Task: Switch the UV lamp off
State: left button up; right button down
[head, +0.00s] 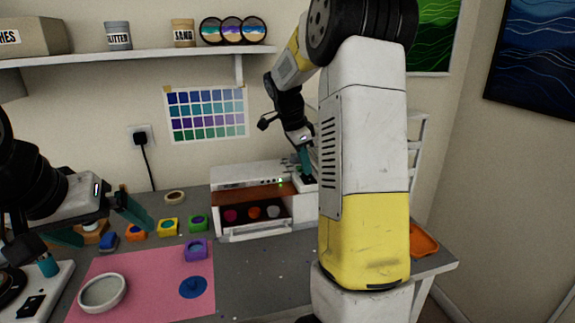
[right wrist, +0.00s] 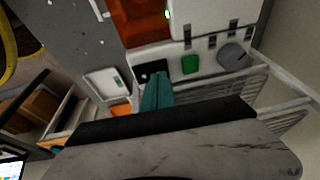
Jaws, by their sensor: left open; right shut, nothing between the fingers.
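The UV lamp (head: 240,183) is a white box with an orange-brown front panel, standing at the back of the grey bench. Small coloured round pieces sit in its open lower bay. My right gripper (head: 306,168) is shut and empty at the lamp's right side. In the right wrist view, its teal fingertips (right wrist: 156,80) are at a black switch (right wrist: 150,68); I cannot tell whether they touch. My left gripper (head: 102,222) is open and empty at the bench's left.
A green button (right wrist: 190,63) and grey knob (right wrist: 233,57) sit beside the switch. A pink mat (head: 150,270) carries a round white dish (head: 103,292), a blue disc (head: 193,287) and a purple block (head: 196,249). Several small coloured blocks stand behind it. A shelf (head: 140,55) hangs above.

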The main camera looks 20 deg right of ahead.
jog(key=shift+w+f+g, duration=0.2)
jog(key=shift+f+g, duration=0.05)
jog(key=shift+g, duration=0.15)
jog(key=shift+s, duration=0.2)
jog(key=shift+s+r, duration=0.2)
jog(key=shift+s, duration=0.5)
jog(key=shift+r, duration=0.1)
